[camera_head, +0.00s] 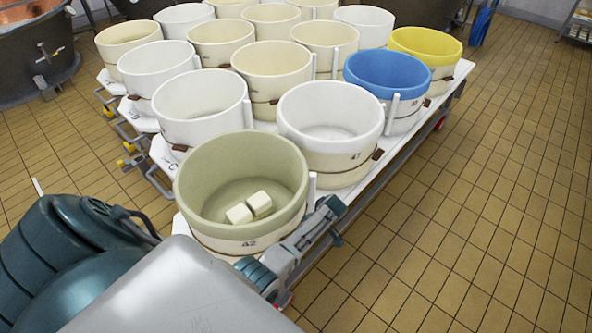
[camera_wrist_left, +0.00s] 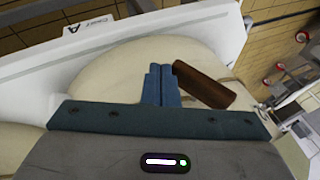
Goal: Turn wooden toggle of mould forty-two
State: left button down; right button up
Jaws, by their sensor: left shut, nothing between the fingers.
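In the left wrist view the blue fingers of my left gripper (camera_wrist_left: 161,70) are together and empty against the tub's pale wall. The brown wooden toggle (camera_wrist_left: 205,86) lies slanted just right of the fingers; I cannot tell if they touch. In the head view this toggle is hidden. My right gripper is out of view.
Several other moulds stand close behind: white mould 47 (camera_head: 325,150), a blue one (camera_head: 388,75) and a yellow one (camera_head: 425,45). The white table edge (camera_head: 372,178) runs along the right. Tiled floor (camera_head: 500,200) to the right is clear. A copper vat (camera_head: 35,50) is at the back left.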

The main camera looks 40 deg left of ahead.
pick_arm(q)
jog(key=shift+s+f, duration=0.1)
jog(key=shift+f, duration=0.2)
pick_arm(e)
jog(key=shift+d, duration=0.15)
pick_arm(q)
jog(key=shift+f, duration=0.1)
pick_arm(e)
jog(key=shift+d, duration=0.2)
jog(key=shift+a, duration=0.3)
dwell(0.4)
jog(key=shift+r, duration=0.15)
